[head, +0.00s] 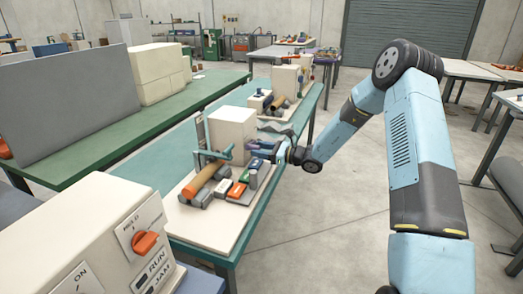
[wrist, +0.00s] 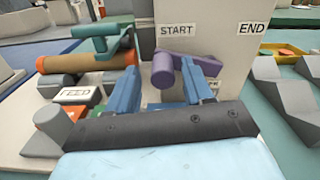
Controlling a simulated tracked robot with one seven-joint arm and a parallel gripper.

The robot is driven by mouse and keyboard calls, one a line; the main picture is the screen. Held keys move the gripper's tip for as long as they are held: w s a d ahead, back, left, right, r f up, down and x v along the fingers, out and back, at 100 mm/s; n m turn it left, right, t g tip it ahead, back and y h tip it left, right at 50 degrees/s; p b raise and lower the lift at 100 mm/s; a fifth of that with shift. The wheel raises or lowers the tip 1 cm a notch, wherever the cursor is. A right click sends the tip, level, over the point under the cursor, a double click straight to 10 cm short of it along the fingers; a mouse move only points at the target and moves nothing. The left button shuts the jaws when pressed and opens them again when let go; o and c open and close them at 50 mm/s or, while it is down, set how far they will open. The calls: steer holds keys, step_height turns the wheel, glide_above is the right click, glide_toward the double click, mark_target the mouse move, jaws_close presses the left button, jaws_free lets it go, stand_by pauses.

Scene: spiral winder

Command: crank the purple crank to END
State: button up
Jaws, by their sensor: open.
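The purple crank (wrist: 163,72) is on the front of the cream box (wrist: 222,50). Its round grip stands below the START label (wrist: 175,30), and its arm runs right from there. The END label (wrist: 252,28) is farther right on the box. My gripper (wrist: 161,84) is open, with one blue finger on each side of the purple grip. I cannot tell whether either finger touches it. In the head view, my gripper (head: 273,151) reaches the right side of the cream box (head: 232,131), and the purple crank there is small and partly hidden.
A teal crank (wrist: 102,36) and an orange-brown roll (wrist: 90,62) are left of my gripper. Grey angled blocks (wrist: 290,90) stand at right in the wrist view.

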steer(key=shift+w+a, duration=0.2)
steer(key=shift+a, duration=0.45)
steer(key=shift+c, duration=0.2)
steer(key=shift+f, duration=0.1)
jaws_close()
